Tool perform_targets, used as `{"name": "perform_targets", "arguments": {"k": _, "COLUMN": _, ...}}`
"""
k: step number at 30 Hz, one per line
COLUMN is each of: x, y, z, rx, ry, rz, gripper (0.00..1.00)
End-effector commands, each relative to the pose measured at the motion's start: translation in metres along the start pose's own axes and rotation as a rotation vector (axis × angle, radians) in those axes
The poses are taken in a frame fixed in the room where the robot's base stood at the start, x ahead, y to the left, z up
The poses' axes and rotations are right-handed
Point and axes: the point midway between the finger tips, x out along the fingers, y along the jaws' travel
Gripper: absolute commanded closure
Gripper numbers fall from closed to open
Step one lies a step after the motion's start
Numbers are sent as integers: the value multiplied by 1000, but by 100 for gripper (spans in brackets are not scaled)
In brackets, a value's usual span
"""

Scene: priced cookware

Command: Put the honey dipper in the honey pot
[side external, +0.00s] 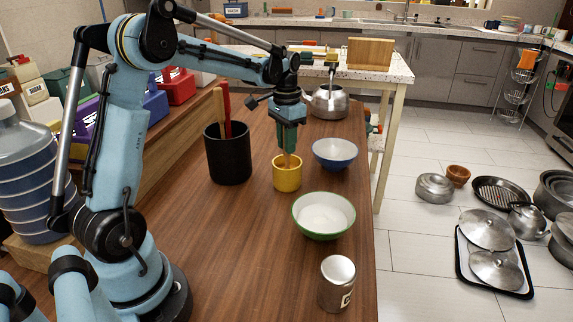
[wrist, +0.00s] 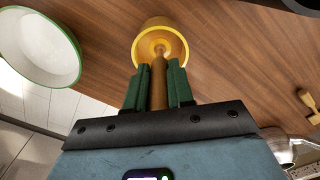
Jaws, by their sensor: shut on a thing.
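The yellow honey pot (side external: 287,178) stands upright on the wooden table; its open mouth also shows in the wrist view (wrist: 181,49). My gripper (side external: 289,153) is directly above the pot, pointing down. In the wrist view its green fingers (wrist: 159,68) are shut on the handle of the wooden honey dipper (wrist: 158,88). The dipper (side external: 287,161) points down, and its lower end appears within the pot's rim. How deep it sits, and whether it touches the pot's bottom, I cannot tell.
A black utensil crock (side external: 228,160) stands left of the pot. A blue bowl (side external: 335,155) is to its right and a green-rimmed bowl (side external: 322,226) in front. A metal can (side external: 337,285) is near the front edge. A kettle (side external: 329,104) stands behind.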

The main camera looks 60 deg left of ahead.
Motion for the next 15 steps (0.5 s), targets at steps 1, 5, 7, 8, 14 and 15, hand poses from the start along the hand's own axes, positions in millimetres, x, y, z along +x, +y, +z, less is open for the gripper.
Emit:
{"name": "perform_targets", "arguments": {"k": 1, "x": 0, "y": 0, "z": 0, "rx": 0, "ry": 0, "rz": 0, "gripper": 100}}
{"name": "perform_targets", "arguments": {"k": 5, "x": 0, "y": 0, "z": 0, "rx": 0, "ry": 0, "rz": 0, "gripper": 100}}
{"name": "perform_targets", "arguments": {"k": 7, "x": 0, "y": 0, "z": 0, "rx": 0, "ry": 0, "rz": 0, "gripper": 70}}
{"name": "perform_targets", "arguments": {"k": 8, "x": 0, "y": 0, "z": 0, "rx": 0, "ry": 0, "rz": 0, "gripper": 65}}
{"name": "perform_targets", "arguments": {"k": 14, "x": 0, "y": 0, "z": 0, "rx": 0, "ry": 0, "rz": 0, "gripper": 48}}
{"name": "perform_targets", "arguments": {"k": 15, "x": 0, "y": 0, "z": 0, "rx": 0, "ry": 0, "rz": 0, "gripper": 48}}
